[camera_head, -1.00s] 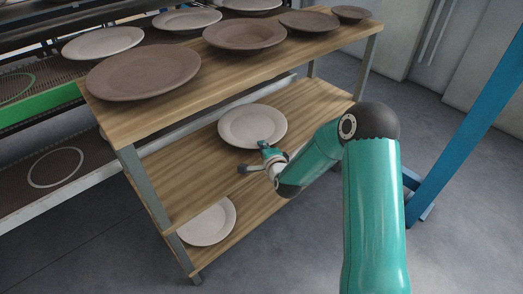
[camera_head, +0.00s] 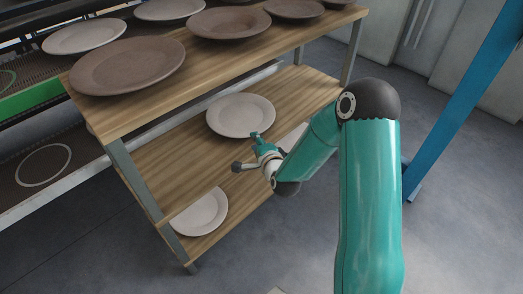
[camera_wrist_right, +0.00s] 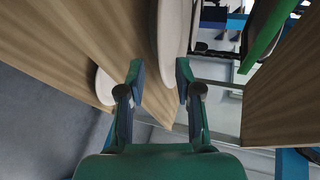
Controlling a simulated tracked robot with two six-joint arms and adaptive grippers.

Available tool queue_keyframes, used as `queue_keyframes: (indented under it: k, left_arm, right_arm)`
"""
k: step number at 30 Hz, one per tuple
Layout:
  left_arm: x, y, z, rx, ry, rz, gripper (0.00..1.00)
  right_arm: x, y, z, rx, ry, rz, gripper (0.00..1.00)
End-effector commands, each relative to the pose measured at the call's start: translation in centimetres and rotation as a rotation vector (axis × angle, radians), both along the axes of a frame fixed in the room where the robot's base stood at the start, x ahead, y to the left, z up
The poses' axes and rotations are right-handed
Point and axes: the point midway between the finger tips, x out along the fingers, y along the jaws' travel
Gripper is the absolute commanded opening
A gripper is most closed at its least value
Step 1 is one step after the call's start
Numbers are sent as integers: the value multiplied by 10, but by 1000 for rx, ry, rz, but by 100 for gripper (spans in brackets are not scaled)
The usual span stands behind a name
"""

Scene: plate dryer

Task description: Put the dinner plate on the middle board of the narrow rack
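A pale round plate (camera_head: 240,115) lies flat on the middle board (camera_head: 185,160) of the narrow wooden rack. My right gripper (camera_head: 247,152) is at the front edge of that board, its upper finger overlapping the plate's near rim in the head view. In the right wrist view the gripper (camera_wrist_right: 160,72) has its fingers spread, with the plate's near edge (camera_wrist_right: 168,45) ahead, around the gap between the fingertips. I cannot tell whether the fingers touch it. Nothing is clamped. My left gripper is not in view.
Several brown plates (camera_head: 128,65) lie on the top board (camera_head: 215,70). Another pale plate (camera_head: 200,213) lies on the bottom board. A conveyor-like rack with a pale plate (camera_head: 84,37) stands behind at left. A blue post (camera_head: 462,105) stands at right. The floor in front is clear.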

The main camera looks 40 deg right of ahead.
Motion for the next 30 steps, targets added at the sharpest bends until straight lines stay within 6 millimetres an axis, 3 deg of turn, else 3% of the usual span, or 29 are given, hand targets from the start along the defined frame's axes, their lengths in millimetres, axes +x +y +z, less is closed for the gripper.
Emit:
queue_keyframes:
  k: [3,9,17,20,23,26,30]
  left_arm:
    - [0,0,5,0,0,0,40]
    - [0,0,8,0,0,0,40]
    - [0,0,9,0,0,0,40]
    - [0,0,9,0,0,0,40]
    - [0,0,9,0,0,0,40]
    - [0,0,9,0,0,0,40]
    - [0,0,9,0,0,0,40]
  right_arm:
    - [-23,8,10,0,1,0,34]
    - [-51,18,19,0,0,0,34]
    - [-62,26,18,-8,20,16,34]
    - [-62,45,-6,-41,112,91,34]
    - [-69,83,-49,-116,289,262,34]
    - [-92,136,-104,-223,507,536,34]
    - [-151,207,-166,-374,746,1006,34]
